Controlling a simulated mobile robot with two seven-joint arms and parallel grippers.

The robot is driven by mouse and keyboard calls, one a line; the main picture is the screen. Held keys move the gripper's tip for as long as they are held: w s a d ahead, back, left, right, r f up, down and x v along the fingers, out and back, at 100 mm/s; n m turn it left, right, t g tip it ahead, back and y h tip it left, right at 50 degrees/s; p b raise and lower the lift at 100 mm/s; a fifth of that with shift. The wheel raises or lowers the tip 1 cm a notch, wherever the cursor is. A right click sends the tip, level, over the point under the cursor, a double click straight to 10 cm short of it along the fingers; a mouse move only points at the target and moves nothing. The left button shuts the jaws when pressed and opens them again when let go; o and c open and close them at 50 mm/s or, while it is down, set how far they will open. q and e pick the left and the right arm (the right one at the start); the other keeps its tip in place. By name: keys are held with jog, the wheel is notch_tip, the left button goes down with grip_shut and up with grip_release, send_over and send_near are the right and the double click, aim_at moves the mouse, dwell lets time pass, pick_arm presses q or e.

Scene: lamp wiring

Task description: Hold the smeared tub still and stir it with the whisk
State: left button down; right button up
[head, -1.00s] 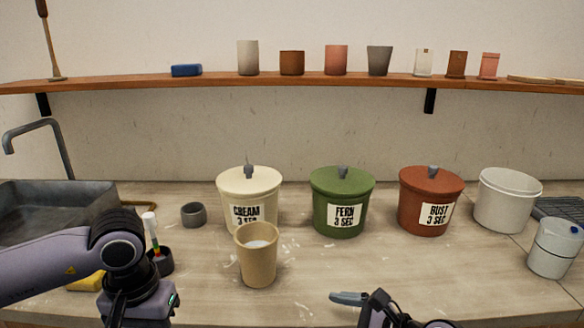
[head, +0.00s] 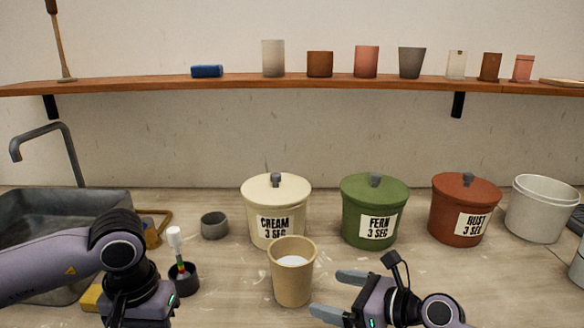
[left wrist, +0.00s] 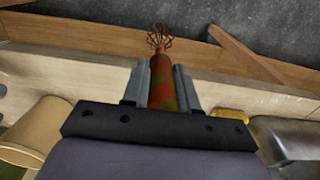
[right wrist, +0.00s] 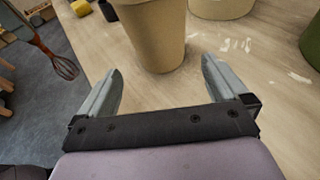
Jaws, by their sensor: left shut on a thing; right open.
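A whisk with a red and green handle (left wrist: 166,90) and a dark wire head stands in my left gripper (left wrist: 160,72), which is shut on the handle. The whisk also shows at the left of the right wrist view (right wrist: 60,62). A tan open tub (head: 292,280) with white stuff inside stands upright on the counter. My right gripper (head: 326,293) is open just right of that tub, its fingers pointing toward it. In the right wrist view the tan tub (right wrist: 155,35) is ahead of the open fingers, with no contact visible. I cannot make out smears on it.
Lidded cream (head: 276,212), green (head: 375,210) and rust (head: 465,210) tubs stand behind. A small grey cup (head: 214,226), a dark pot (head: 184,281) holding a white-topped tool and a sink (head: 60,215) lie left. A white bucket (head: 540,210) stands right.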

aim_at(308, 288)
pick_arm(q)
notch_tip(308, 288, down, 5)
jog(key=b, duration=0.4)
jog(key=shift+r, duration=0.1)
pick_arm(e)
jog(key=x, duration=0.5)
jog(key=shift+w+a+f, duration=0.1)
jog(key=shift+a+f, duration=0.05)
jog(key=shift+f, duration=0.2)
pick_arm(q)
jog(key=shift+r, duration=0.15)
pick_arm(e)
jog(key=shift+w+a, duration=0.6)
jog(key=shift+a, duration=0.3)
jog(key=shift+x, duration=1.1)
jog(key=shift+f, duration=0.1)
jog(key=c, duration=0.8)
jog(key=shift+o, duration=0.2)
jog(key=shift+c, duration=0.7)
